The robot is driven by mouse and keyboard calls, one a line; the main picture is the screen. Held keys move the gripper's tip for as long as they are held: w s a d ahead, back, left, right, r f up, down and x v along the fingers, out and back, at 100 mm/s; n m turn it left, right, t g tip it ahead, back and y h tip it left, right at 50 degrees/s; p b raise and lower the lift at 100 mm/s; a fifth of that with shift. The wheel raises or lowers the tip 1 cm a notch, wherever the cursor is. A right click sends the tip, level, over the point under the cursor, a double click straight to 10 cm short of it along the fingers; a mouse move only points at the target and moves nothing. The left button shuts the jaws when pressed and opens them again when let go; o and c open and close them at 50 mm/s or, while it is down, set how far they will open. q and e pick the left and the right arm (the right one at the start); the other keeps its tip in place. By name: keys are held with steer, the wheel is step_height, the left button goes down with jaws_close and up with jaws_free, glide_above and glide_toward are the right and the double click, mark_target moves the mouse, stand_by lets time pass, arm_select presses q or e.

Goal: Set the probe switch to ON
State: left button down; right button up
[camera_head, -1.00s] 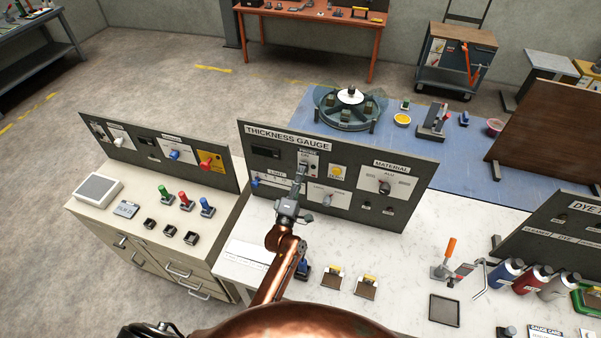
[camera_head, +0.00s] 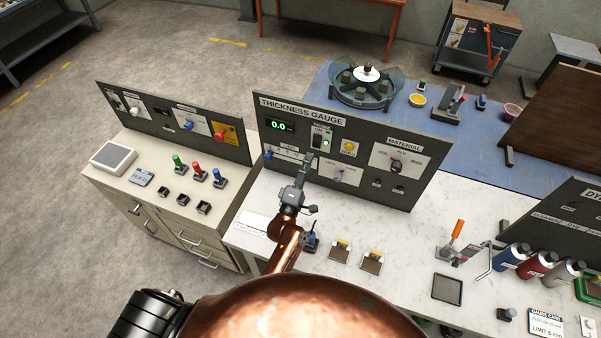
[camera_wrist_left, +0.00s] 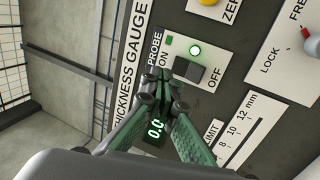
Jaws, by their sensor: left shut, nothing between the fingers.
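The probe switch (camera_head: 317,142) is a dark rocker on the thickness gauge panel (camera_head: 420,142), and it also shows in the left wrist view (camera_wrist_left: 188,69) between the ON and OFF labels. The gauge display (camera_head: 280,126) glows green and reads 0.0. My left gripper (camera_head: 307,160) is shut and empty just below the switch in the head view. In the wrist view its fingertips (camera_wrist_left: 159,78) overlap the panel near the ON end; whether they touch it I cannot tell. My right gripper is out of view.
The yellow zero button (camera_head: 349,147), limit slider (camera_head: 268,153) and a lower knob (camera_head: 339,174) surround the switch. The material knob (camera_head: 396,166) is to the right. Small blocks (camera_head: 340,248) stand on the white bench in front. A second panel (camera_head: 225,144) stands to the left.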

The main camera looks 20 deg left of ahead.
arm_select(q)
steer(key=s, duration=0.3)
steer(key=s+b, duration=0.1)
steer(key=s, duration=0.1)
steer(key=shift+s+a, duration=0.35)
steer(key=shift+a, duration=0.05)
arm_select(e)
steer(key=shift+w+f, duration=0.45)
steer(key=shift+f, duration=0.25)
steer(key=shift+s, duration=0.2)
